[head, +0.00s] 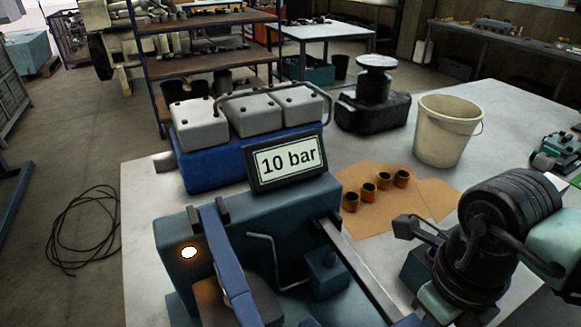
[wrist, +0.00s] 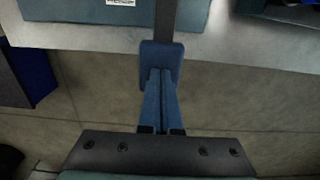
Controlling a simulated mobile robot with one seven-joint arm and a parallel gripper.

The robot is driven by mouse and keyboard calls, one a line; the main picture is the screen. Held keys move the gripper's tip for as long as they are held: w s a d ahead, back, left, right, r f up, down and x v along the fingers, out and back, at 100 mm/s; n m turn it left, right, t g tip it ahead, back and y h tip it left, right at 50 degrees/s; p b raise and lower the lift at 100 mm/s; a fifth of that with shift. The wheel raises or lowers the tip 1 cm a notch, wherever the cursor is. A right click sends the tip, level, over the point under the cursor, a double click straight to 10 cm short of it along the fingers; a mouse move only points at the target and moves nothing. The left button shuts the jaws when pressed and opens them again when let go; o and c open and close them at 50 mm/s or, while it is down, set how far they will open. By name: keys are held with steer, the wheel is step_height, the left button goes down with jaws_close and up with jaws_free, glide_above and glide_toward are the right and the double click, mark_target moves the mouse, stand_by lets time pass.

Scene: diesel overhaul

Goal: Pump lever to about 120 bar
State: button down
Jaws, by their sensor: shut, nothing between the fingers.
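The teal pump tester (head: 190,225) stands on the near edge of the bench, and its display (head: 288,161) reads 10 bar. The lever (head: 362,265) is a dark bar slanting from the tester's right side down to the bottom of the head view, where its end is cut off. In the wrist view the lever ends in a blue grip (wrist: 160,52) beyond the bench edge. My gripper (wrist: 160,80) has its blue fingers together, with the tips at the grip's near end. Whether they touch it is unclear. The head view does not show the fingers.
A blue block with grey covers (head: 255,117) stands behind the tester. A cream bucket (head: 447,130) and several brass sleeves on brown paper (head: 430,196) are to the right. My dark arm joint (head: 510,205) is over the bench's right side. A cable coil (head: 85,225) lies on the floor.

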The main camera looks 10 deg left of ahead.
steer(key=shift+w+a+f+b, duration=0.1)
steer(key=shift+a+f+b, duration=0.05)
steer(key=shift+f+b, duration=2.25)
steer(key=shift+s+d+r+p, duration=0.15)
steer(key=shift+r+p, duration=1.25)
steer(key=shift+r, duration=0.6)
steer(key=shift+s+d+r+p, duration=0.15)
steer(key=shift+r+p, duration=1.2)
steer(key=shift+r, duration=0.6)
step_height(320, 180, up, 4)
steer(key=shift+f+p, duration=0.1)
steer(key=shift+p, duration=0.9)
steer(key=shift+a, duration=0.1)
